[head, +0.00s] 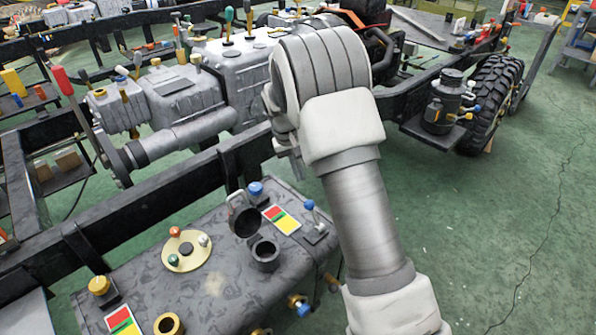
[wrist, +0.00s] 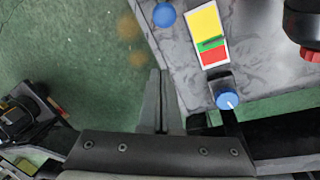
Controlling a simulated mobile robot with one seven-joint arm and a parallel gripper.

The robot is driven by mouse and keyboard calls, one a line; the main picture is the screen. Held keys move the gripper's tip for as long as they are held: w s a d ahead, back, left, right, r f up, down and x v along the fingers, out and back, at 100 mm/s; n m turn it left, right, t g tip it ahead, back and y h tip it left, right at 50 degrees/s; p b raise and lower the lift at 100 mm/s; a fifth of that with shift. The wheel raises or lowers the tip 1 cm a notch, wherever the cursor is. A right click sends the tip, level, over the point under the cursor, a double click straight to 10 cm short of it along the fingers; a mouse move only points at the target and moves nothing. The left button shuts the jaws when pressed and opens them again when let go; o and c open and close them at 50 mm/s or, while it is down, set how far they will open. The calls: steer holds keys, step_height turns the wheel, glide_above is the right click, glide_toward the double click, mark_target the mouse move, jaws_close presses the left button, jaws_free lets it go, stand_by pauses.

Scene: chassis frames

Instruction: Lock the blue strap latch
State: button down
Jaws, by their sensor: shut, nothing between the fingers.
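A blue round knob (wrist: 228,98) on a dark block sits at the tank's edge in the wrist view. It seems to match the blue knob (head: 255,188) beside the frame rail in the head view. A second blue knob (head: 310,205) stands on a thin lever on a plate at the tank's right end. I cannot tell for certain which belongs to the strap latch, or its state. My gripper (wrist: 158,72) is shut and empty, pointing at the tank's edge, left of the dark-block knob and apart from it.
The grey tank (head: 215,285) carries a yellow-green-red label (head: 281,219), an open filler neck (head: 265,255) and a round cream plate (head: 187,250) with small knobs. The black frame rail (head: 150,225) runs behind it. Green floor (head: 480,230) lies clear to the right.

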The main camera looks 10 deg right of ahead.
mark_target(313, 212)
steer(key=b+x, duration=0.1)
steer(key=x, duration=0.5)
steer(key=shift+f+b, duration=0.3)
steer(key=shift+b, duration=0.1)
steer(key=shift+s+a+r, duration=0.1)
steer(key=shift+s+r, duration=0.7)
steer(key=shift+s, duration=0.25)
steer(key=shift+s+r+b, duration=0.3)
steer(key=shift+s+b, duration=0.05)
steer(key=shift+s, duration=0.5)
steer(key=shift+s, duration=0.1)
steer(key=shift+s+r+t+y, duration=0.1)
steer(key=shift+r+t+y, duration=0.1)
steer(key=shift+t+y, duration=0.1)
